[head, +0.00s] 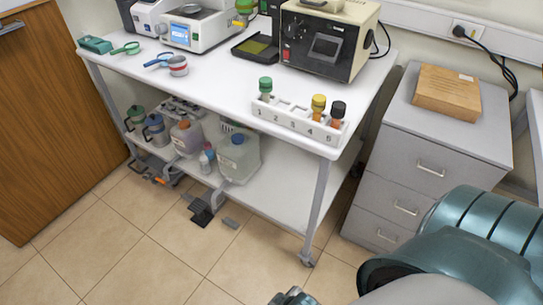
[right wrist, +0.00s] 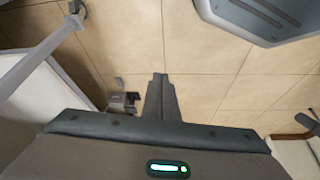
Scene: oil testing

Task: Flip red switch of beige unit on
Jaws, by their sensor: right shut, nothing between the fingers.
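The beige unit (head: 362,20) stands at the back right of the white table, with a dark front panel. Its small red switch (head: 286,54) is on the left part of that front; its position is too small to tell. My right gripper (right wrist: 159,80) shows in the right wrist view with its dark fingers together and empty, above the tiled floor. It is well away from the beige unit, which does not show in that view. My left gripper is not identifiable in either view.
A white numbered rack (head: 297,122) with several capped vials stands at the table's front right corner. A black tray (head: 255,48) sits left of the beige unit. A grey drawer cabinet (head: 427,150) with a wooden box (head: 447,93) stands right. The table's middle front is clear.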

